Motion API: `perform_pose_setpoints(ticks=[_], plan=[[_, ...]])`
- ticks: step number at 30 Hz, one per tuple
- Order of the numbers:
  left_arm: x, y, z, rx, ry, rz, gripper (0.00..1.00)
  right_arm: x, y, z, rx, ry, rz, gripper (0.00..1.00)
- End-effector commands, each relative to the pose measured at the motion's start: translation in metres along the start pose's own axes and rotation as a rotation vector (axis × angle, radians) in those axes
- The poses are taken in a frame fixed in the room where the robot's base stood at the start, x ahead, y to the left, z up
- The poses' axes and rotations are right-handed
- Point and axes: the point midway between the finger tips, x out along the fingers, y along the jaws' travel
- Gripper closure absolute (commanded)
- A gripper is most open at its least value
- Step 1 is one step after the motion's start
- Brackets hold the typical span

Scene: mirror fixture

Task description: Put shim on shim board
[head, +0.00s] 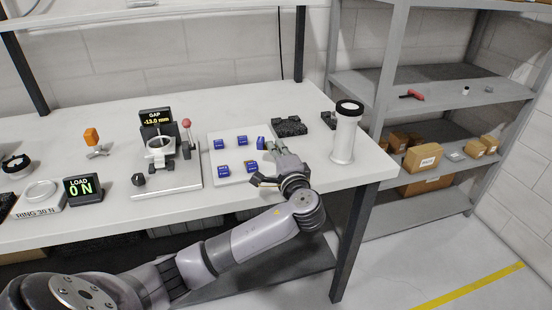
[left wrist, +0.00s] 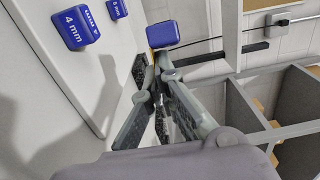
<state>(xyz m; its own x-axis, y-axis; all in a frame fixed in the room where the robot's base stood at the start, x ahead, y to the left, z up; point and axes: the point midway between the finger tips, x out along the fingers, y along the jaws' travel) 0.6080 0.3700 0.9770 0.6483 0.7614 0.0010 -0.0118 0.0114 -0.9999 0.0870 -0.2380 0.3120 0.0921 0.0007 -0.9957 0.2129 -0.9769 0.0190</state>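The white shim board (head: 238,157) lies on the bench with several blue shims on it. They include a back-left shim (head: 219,144), a back-middle shim (head: 242,140), and two front shims (head: 223,169) (head: 251,167). My left gripper (head: 268,147) is at the board's right edge. Its fingers (left wrist: 155,66) close together at a turned blue shim (left wrist: 163,33), which also shows in the head view (head: 261,143). The grip itself is partly hidden. A shim marked 4 mm (left wrist: 75,29) lies on the board in the left wrist view. My right gripper is out of view.
A gap gauge (head: 160,155) reading -13.0 mm stands left of the board. A load display (head: 83,189) reads 0 N. A white cylinder with a black top (head: 344,135) stands to the right. Dark blocks (head: 289,128) lie behind. Grey shelves (head: 430,105) stand beyond the bench's right end.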

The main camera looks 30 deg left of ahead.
Motion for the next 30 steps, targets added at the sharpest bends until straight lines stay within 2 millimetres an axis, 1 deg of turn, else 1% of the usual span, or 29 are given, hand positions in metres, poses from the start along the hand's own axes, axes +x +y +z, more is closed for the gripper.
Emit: perform_pose_setpoints(ticks=[1,3,6,14,26,30], plan=[[0.0,0.01,0.0,0.006,0.0,0.002,1.0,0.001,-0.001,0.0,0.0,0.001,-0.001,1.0],[0.0,0.021,-0.001,0.005,0.001,0.002,1.0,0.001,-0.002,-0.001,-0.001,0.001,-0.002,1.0],[0.0,0.029,0.0,0.003,0.0,0.001,1.0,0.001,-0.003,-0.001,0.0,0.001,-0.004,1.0],[0.0,0.03,-0.001,0.001,0.0,0.0,1.0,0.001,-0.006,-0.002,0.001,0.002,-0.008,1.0],[0.0,0.042,-0.001,0.001,0.0,0.001,1.0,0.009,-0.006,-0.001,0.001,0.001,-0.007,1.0],[0.0,0.041,-0.001,0.001,0.0,0.001,0.91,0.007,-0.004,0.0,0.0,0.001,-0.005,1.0]])
